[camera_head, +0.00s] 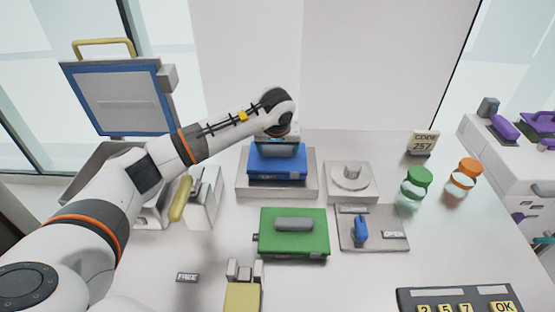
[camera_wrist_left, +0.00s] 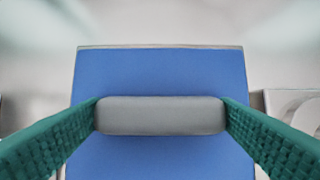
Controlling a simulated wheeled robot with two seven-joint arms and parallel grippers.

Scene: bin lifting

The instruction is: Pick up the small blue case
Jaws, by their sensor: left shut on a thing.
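The small blue case (camera_head: 277,170) sits on or just over a grey stand (camera_head: 243,184) at the back middle of the table; I cannot tell if there is a gap beneath it. My left gripper (camera_head: 278,143) is above it, pointing down. In the left wrist view the blue lid (camera_wrist_left: 160,70) fills the middle, with a grey handle (camera_wrist_left: 160,116) across it. The green finger pads (camera_wrist_left: 160,122) press on both ends of the handle.
A green case (camera_head: 293,245) with a grey handle lies in front. To the right are a round dial on a plate (camera_head: 351,178), a blue switch panel (camera_head: 361,232) and two jars (camera_head: 417,182). A keypad (camera_head: 460,300) is at the front right. A yellow handle (camera_head: 180,198) stands left.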

